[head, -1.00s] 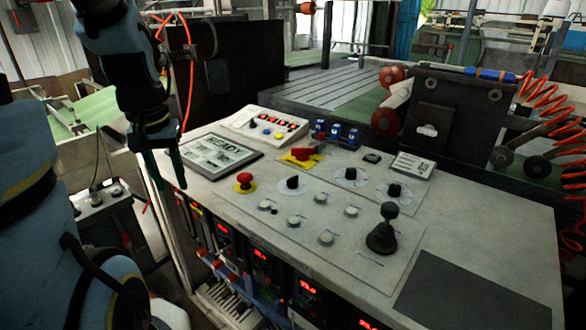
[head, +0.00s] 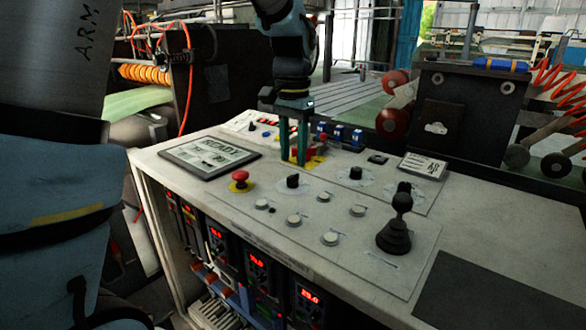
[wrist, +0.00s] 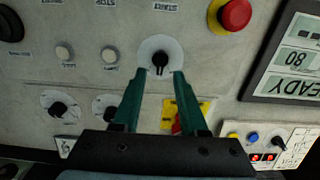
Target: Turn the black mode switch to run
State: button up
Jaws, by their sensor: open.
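A black knob (head: 293,181) on a pale round dial stands on the console beside the red stop button (head: 240,176). In the wrist view the same knob (wrist: 160,60) appears between and just beyond my fingertips, its pointer toward the bottom of the picture. Its label is too blurred to read. Two other black knobs (head: 355,174) (head: 403,188) stand to its right in the head view, so I cannot tell by label which is the mode switch. My gripper (head: 294,163) is open and empty, its green fingers pointing down behind the knob.
A red handle on a yellow plate (wrist: 177,117) lies close to my fingers. A black joystick (head: 397,225), several pale buttons (head: 294,220) and a display tablet (head: 212,154) share the console top (head: 340,280). A box with buttons (wrist: 272,143) stands behind.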

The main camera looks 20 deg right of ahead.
aim_at(293, 175)
jog(key=shift+f, duration=2.25)
grip_shut()
